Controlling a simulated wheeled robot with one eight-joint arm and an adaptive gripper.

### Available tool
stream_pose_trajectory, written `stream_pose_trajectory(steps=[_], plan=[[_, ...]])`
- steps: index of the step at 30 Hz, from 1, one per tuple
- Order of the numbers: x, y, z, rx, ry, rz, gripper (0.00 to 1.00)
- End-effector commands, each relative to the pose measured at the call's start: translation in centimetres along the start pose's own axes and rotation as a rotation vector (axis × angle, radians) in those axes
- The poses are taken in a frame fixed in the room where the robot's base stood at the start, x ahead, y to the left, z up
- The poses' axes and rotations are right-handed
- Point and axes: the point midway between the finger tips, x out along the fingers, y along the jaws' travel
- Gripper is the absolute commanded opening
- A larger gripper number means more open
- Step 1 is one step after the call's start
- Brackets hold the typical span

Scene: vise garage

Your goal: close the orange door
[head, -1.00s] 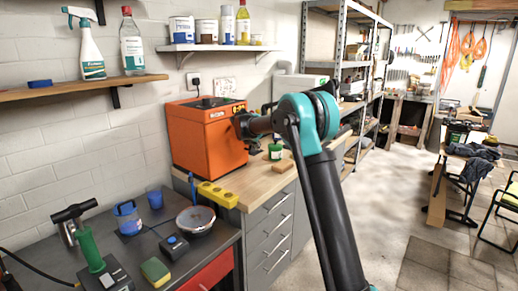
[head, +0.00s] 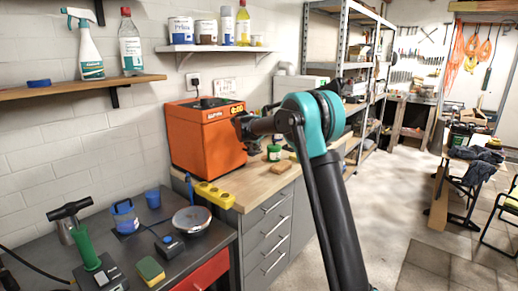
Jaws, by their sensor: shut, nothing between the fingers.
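The orange appliance (head: 195,142) is a boxy unit with a small lit display, standing on the wooden worktop against the wall. Its front face (head: 224,148) is orange and looks flush with the body; I cannot tell whether its door is fully shut. My gripper (head: 243,126) is dark and small in the picture, at the upper right edge of that front face, just below the display. Its fingers are shut with nothing seen in them. I cannot tell whether they touch the face. My arm hides part of the worktop to the right.
A green-lidded jar (head: 274,152) and a wooden block (head: 282,173) stand on the worktop right of the appliance. A yellow power strip (head: 212,194) lies along its front.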

Motion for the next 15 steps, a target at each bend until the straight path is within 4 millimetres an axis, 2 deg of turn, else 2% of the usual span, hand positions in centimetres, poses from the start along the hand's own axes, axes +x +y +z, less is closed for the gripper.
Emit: stream_pose_trajectory(steps=[15], plan=[[-5.6, -6.6, 2.7, 0.004, 0.002, -0.014, 0.0]])
